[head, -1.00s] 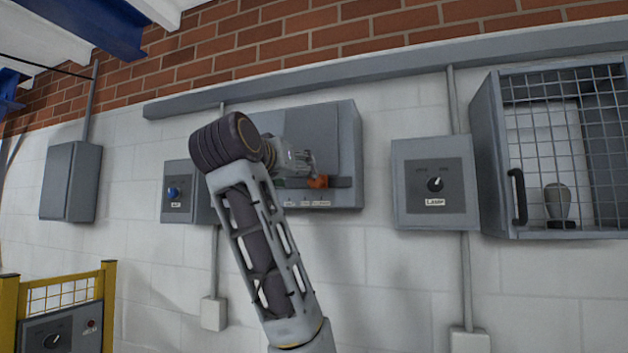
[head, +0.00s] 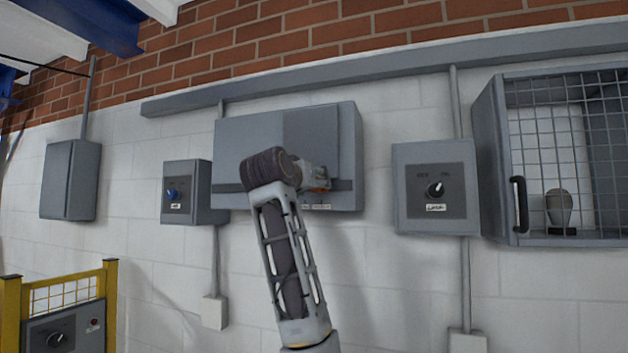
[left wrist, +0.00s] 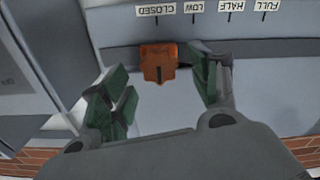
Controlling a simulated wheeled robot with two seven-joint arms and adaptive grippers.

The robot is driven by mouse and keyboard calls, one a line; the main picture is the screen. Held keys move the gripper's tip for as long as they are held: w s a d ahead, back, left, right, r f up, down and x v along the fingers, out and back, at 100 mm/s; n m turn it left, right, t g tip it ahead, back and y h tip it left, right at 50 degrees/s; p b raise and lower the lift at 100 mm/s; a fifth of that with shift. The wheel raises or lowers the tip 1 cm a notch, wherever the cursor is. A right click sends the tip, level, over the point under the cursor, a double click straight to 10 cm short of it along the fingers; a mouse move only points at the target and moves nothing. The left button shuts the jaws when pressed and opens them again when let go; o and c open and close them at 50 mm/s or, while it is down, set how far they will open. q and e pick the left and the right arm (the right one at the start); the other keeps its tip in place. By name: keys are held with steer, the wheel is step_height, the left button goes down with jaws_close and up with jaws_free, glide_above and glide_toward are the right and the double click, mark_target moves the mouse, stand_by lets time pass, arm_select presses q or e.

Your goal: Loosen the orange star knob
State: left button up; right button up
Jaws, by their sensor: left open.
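The orange star knob (left wrist: 158,62) sits on the dark slot strip of a grey wall box (head: 325,120), in line with the CLOSED label (left wrist: 169,10) in the left wrist view. In the head view my arm largely hides it. My left gripper (left wrist: 163,88) is open, its green-padded fingers apart on either side of the knob and seemingly a little short of it; I cannot tell whether they touch. In the head view the left gripper (head: 316,176) is in front of the box's lower part. My right gripper is not in view.
LOW, HALF and FULL labels (left wrist: 231,10) line the strip beside CLOSED. A switch box with a blue knob (head: 173,194) is left of the box, and one with a black knob (head: 434,189) right. A mesh-front cabinet (head: 487,150) hangs further right. Yellow fencing (head: 110,300) stands lower left.

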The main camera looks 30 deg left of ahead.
arm_select(q)
steer(key=shift+p+x, duration=0.3)
steer(key=shift+x, duration=0.9)
steer(key=shift+w, duration=0.1)
steer(key=c, duration=1)
